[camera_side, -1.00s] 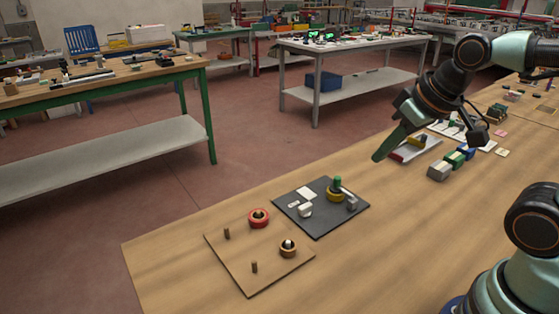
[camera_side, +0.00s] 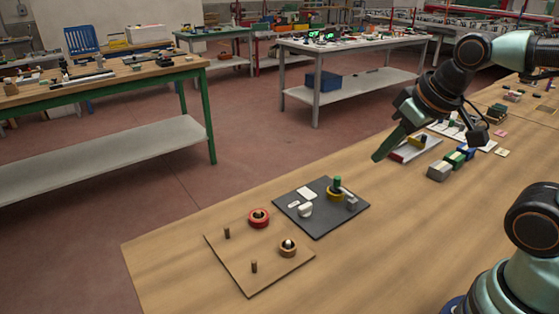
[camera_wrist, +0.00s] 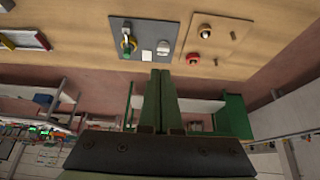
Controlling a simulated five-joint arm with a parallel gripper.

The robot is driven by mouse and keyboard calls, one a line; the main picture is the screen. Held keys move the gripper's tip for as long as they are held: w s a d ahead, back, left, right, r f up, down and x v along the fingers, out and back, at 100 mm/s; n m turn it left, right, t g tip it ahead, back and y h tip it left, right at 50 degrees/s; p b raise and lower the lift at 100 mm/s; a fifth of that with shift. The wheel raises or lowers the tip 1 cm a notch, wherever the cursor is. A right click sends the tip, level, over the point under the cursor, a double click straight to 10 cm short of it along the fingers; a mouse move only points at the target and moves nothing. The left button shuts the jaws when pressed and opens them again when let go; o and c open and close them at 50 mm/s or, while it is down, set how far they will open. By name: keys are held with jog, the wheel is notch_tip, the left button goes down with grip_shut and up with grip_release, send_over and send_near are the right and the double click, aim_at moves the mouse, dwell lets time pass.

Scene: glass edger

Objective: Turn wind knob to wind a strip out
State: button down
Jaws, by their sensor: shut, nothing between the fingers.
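A dark board (camera_side: 330,224) lies flat on the wooden table. A white block (camera_side: 305,209), a grey block (camera_side: 352,203) and pale flat pieces (camera_side: 306,194) are also on the board. My gripper (camera_side: 377,158) is shut and empty, raised above the table and apart from the knob, up and to its right. In the wrist view my gripper (camera_wrist: 161,73) points past the board (camera_wrist: 140,28), and the green knob (camera_wrist: 126,42) shows there.
A wooden board (camera_side: 240,265) in front carries a red ring (camera_side: 259,218), a tan ring with a ball (camera_side: 288,248) and two pegs. A tray (camera_side: 415,150) and several coloured blocks (camera_side: 440,171) lie to the right. The table between is clear.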

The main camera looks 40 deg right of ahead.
jog(key=c, duration=1.1)
grip_release()
jog(key=o, duration=0.3)
jog(key=shift+w, duration=0.2)
jog(key=n+g, duration=0.6)
jog(key=n, duration=1.2)
send_over(305, 206)
notch_tip(305, 206, down, 12)
jog(key=r, duration=0.1)
notch_tip(305, 206, down, 12)
jog(key=shift+f, duration=0.15)
grip_shut()
